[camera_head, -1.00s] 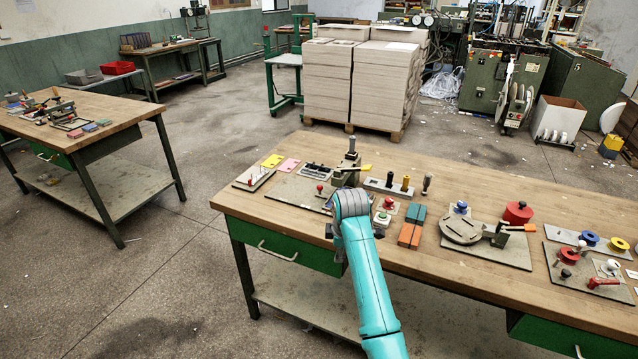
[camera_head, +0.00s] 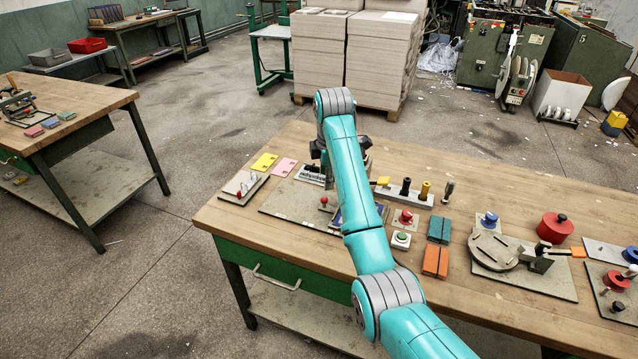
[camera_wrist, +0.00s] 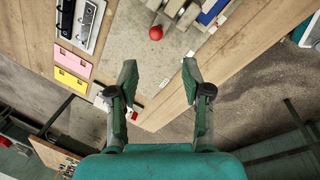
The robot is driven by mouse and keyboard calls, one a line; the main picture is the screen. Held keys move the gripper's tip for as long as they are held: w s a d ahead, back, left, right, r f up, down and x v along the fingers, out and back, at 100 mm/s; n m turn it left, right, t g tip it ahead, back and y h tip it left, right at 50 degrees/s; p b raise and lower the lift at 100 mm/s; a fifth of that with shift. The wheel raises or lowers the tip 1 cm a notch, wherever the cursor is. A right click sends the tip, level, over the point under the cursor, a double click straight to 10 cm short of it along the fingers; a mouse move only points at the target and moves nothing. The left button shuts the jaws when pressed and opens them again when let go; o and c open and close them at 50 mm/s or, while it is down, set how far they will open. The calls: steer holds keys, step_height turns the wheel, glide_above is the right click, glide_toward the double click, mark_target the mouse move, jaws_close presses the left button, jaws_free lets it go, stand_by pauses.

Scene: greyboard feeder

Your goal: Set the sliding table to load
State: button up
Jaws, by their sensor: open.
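A grey base plate (camera_head: 282,204) lies near the left end of the workbench, with a red ball knob (camera_head: 324,200) on it. I take this fixture to be the sliding table, but its label cannot be read. The knob also shows at the top centre of the wrist view (camera_wrist: 156,33), beside slatted grey and blue parts (camera_wrist: 212,12). My arm hides much of the fixture in the head view. My gripper (camera_wrist: 160,72) is open and empty, above the bench's edge, with the knob beyond its fingertips and apart from them.
A small plate with a red handle (camera_head: 240,187), yellow (camera_head: 264,162) and pink (camera_head: 284,168) cards lie left. The bench's front strip is mostly clear.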

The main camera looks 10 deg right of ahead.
mark_target(324, 198)
steer(key=w+f, duration=0.1)
steer(key=f, duration=0.6)
steer(key=w+f, duration=0.1)
steer(key=f, duration=0.2)
steer(key=shift+w+f, duration=0.15)
steer(key=shift+w, duration=0.2)
jaws_close()
